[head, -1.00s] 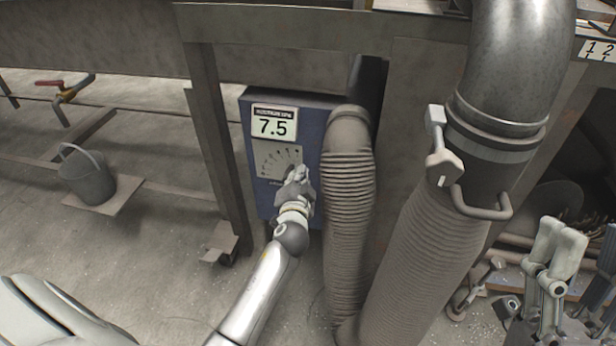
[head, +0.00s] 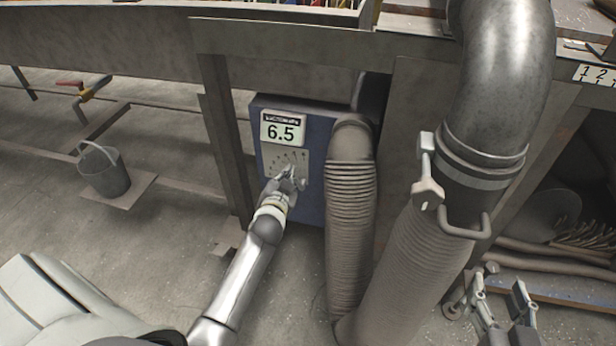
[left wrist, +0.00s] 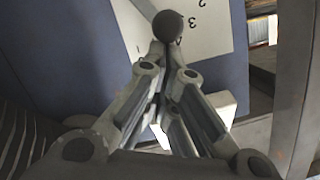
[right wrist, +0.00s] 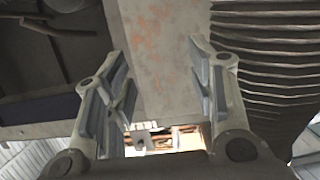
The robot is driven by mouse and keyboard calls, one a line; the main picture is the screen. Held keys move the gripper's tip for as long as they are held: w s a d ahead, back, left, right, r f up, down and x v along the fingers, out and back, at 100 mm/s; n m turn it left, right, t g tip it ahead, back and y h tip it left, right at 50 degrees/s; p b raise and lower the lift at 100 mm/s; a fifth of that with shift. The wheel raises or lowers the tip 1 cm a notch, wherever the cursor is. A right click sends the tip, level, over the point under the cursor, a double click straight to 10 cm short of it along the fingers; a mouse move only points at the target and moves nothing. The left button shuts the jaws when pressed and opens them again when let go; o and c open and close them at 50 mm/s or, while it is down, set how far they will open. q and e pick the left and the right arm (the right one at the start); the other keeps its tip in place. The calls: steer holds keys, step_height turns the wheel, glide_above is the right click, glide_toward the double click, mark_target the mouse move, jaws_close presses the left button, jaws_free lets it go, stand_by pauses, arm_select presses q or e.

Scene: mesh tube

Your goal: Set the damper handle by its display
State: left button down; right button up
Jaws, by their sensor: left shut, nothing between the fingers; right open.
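A blue box (head: 312,205) bears a display (head: 284,128) that reads 6.5. Below it is a white plate with a numbered scale (left wrist: 212,30). A grey lever with a dark ball knob (left wrist: 168,25) crosses the plate in the left wrist view; in the head view it is mostly hidden by my gripper. My left gripper (head: 291,172) is shut and empty in front of the scale. Its fingertips (left wrist: 163,52) are right at the knob; I cannot tell whether they touch. My right gripper (head: 500,286) is open and empty at the lower right, also in its wrist view (right wrist: 160,55).
A ribbed hose (head: 350,200) runs down beside the box. A larger metal duct (head: 505,80) with a clamp lever (head: 427,190) stands right of it. A steel post (head: 228,160) is left of the box. A bucket (head: 104,172) stands far left.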

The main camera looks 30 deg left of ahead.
arm_select(q)
steer(key=shift+s+a+f+p, duration=0.2)
steer(key=shift+a+p, duration=0.15)
steer(key=shift+a, duration=0.45)
arm_select(e)
steer(key=shift+s+d+f+g+h, duration=0.2)
steer(key=shift+s+f+g, duration=0.25)
steer(key=shift+f, duration=0.2)
steer(key=shift+s+d+f+g+h, duration=0.1)
steer(key=shift+s+d+f+g, duration=0.2)
steer(key=shift+f, duration=0.4)
steer(key=shift+s+d+f+g+h, duration=0.1)
steer(key=shift+s+f+g, duration=0.3)
steer(key=shift+f+g, duration=0.2)
steer(key=shift+f, duration=0.1)
